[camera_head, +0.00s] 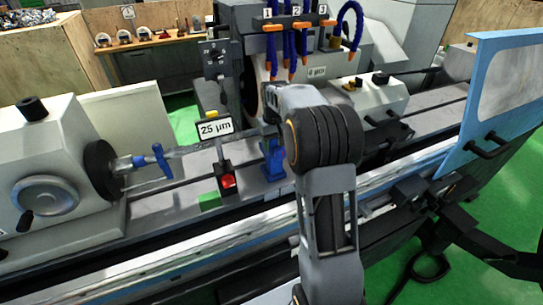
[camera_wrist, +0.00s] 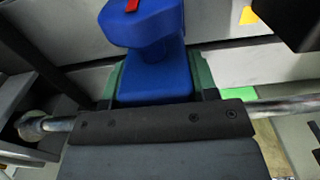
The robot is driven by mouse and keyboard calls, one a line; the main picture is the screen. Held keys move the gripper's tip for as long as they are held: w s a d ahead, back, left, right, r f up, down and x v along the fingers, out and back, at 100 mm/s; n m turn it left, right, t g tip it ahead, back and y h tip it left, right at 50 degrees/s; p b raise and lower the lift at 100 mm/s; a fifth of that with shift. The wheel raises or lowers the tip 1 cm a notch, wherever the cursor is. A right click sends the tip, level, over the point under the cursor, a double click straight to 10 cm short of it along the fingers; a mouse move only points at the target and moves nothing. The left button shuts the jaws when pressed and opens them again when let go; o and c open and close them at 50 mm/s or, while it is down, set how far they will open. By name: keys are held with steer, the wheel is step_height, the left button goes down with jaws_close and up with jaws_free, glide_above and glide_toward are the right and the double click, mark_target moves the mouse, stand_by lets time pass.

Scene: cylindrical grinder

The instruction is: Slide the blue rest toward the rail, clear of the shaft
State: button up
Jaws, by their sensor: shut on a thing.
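The blue rest (camera_head: 272,163) stands on the machine bed, partly hidden by my arm in the head view. In the wrist view the blue rest (camera_wrist: 150,75) fills the upper middle, with a red mark on its top. My gripper (camera_wrist: 157,80) is shut on it, with green-edged fingers on both sides. The metal shaft (camera_wrist: 275,106) runs across the wrist view, its middle hidden behind the dark gripper body. In the head view the shaft (camera_head: 190,148) extends from the left headstock. Whether the rest touches the shaft is hidden.
A bright rail (camera_head: 225,238) runs along the machine's front. A red button box (camera_head: 227,180) and a "25 µm" sign (camera_head: 215,128) stand left of the rest. A blue clamp (camera_head: 160,160) sits on the shaft's left end. Blue hoses (camera_head: 270,50) hang behind. A blue-framed guard (camera_head: 495,95) stands right.

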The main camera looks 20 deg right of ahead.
mark_target(278, 147)
steer(key=shift+s+b, duration=0.6)
steer(key=shift+s, duration=0.95)
steer(key=o, duration=1.1)
